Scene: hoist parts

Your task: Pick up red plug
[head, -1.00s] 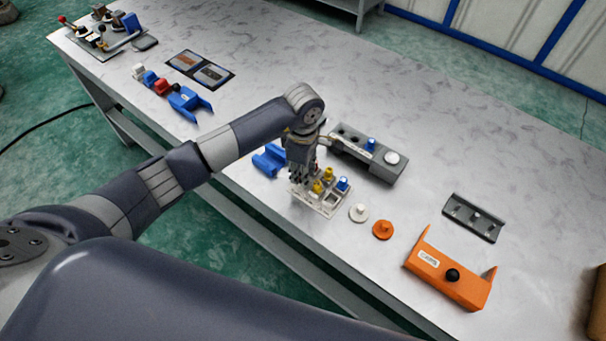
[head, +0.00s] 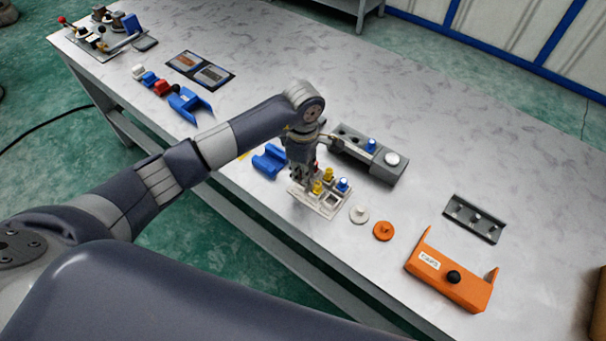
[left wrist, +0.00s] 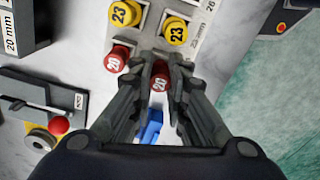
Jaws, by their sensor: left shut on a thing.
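A red plug marked 20 (left wrist: 160,76) is between the fingertips of my left gripper (left wrist: 161,84) in the left wrist view. The gripper is shut on it. A second red plug marked 20 (left wrist: 117,58) sits just left of the fingers at the holder. The pale plug holder (left wrist: 150,20) also carries two yellow plugs marked 23 (left wrist: 176,31). In the head view my left gripper (head: 303,187) points down at the near-left side of the holder (head: 326,208) and hides part of it. I cannot tell whether the held plug is clear of its socket.
A grey block with a blue plug and a white knob (head: 393,159) stands just behind the holder. A blue bracket (head: 268,160) lies to the left. A white disc (head: 359,214), an orange disc (head: 383,231) and an orange tray (head: 445,283) are to the right.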

